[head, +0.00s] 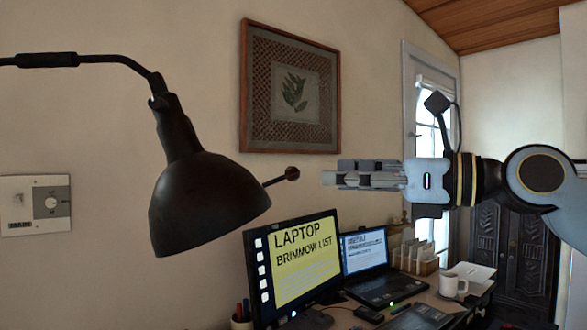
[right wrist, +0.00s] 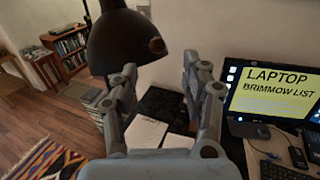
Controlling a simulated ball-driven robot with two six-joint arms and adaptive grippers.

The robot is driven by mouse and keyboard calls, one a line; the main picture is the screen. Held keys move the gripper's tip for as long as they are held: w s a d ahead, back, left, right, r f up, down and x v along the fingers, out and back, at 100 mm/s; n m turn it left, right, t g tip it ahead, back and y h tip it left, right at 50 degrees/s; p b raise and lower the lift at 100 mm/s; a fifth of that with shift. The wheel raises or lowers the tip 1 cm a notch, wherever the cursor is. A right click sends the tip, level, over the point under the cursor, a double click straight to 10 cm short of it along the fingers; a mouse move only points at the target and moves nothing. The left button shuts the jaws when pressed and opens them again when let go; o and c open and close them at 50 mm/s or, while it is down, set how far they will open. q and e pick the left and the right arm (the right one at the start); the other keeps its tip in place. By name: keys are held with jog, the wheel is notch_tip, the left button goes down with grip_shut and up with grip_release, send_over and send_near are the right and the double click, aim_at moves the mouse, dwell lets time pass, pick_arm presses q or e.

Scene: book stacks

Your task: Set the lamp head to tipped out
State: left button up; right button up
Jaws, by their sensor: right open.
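The dark lamp head (head: 203,207) hangs from a jointed arm at the left of the head view, its open rim facing down and a little right. A short rod ends in a dark red knob (head: 292,173) on its right side. My right gripper (head: 328,179) points left at the knob, a small gap away, with nothing between its fingers. In the right wrist view the lamp head (right wrist: 122,42) and knob (right wrist: 157,46) appear beyond the spread fingers (right wrist: 160,68). My left gripper is not in view.
A monitor (head: 293,262) and a laptop (head: 368,255) stand on the desk below. The air around the knob is clear.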

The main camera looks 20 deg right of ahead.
aim_at(297, 173)
jog(key=x, duration=0.2)
jog(key=p+x, duration=0.1)
jog(key=shift+a+r, duration=0.25)
jog(key=shift+a, duration=0.15)
jog(key=p+x, duration=0.1)
jog(key=x, duration=0.3)
jog(key=shift+w+f+p, duration=0.1)
jog(key=shift+w+p, duration=0.1)
jog(key=shift+p, duration=0.1)
jog(key=shift+w+a, duration=0.25)
jog(key=shift+a, duration=0.1)
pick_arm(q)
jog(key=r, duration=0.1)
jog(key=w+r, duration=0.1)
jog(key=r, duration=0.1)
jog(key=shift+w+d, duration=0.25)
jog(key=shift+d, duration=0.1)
pick_arm(e)
jog(key=shift+f, duration=0.1)
jog(key=shift+a, duration=0.1)
jog(key=c, duration=0.8)
grip_shut()
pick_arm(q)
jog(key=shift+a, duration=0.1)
pick_arm(e)
jog(key=shift+w+f, duration=0.1)
jog(key=shift+f, duration=0.05)
